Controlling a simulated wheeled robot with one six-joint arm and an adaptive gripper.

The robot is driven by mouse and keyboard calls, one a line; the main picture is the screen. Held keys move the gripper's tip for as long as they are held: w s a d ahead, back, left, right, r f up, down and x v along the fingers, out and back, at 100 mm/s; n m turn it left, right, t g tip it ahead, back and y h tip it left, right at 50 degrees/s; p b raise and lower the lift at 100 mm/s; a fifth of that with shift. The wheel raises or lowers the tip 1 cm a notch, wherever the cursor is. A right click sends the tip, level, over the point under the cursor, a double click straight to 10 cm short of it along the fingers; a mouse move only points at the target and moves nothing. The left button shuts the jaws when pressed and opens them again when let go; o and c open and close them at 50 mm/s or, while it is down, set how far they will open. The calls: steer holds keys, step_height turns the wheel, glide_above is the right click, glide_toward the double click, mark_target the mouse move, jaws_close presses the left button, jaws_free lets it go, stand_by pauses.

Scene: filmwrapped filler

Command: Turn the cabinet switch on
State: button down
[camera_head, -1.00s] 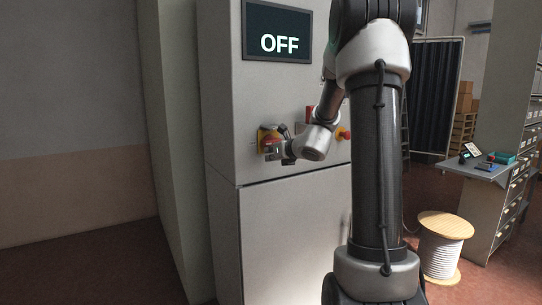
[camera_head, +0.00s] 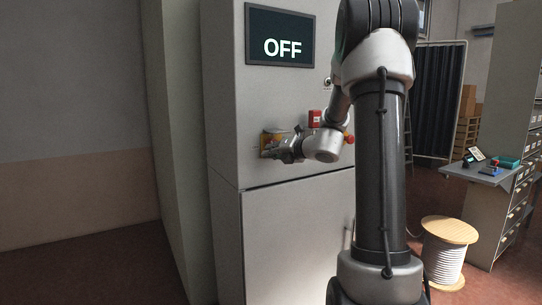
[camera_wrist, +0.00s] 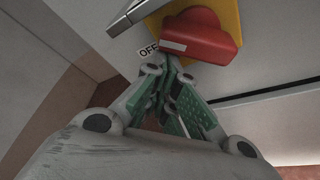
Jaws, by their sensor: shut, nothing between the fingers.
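The grey cabinet (camera_head: 295,215) carries a screen (camera_head: 280,36) that reads OFF. Its rotary switch, a red handle (camera_wrist: 199,36) on a yellow plate (camera_wrist: 236,12), fills the top of the wrist view. An OFF label (camera_wrist: 149,50) is beside the handle.
A red box (camera_head: 314,118) and a red knob (camera_head: 349,139) are on the cabinet right of the switch. A metal edge (camera_wrist: 130,18) juts out near the handle. A cable spool (camera_head: 446,255) and a workbench (camera_head: 480,173) stand to the right. Floor at left is clear.

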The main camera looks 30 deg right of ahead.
mark_target(272, 142)
steer(key=r+m, duration=0.1)
steer(key=m, duration=0.1)
steer(key=r+m+t+y, duration=0.1)
steer(key=m, duration=0.1)
steer(key=r+m+y, duration=0.1)
steer(key=m, duration=0.1)
steer(key=shift+d+t, duration=0.3)
steer(key=shift+d, duration=0.05)
stand_by(0.5)
stand_by(0.3)
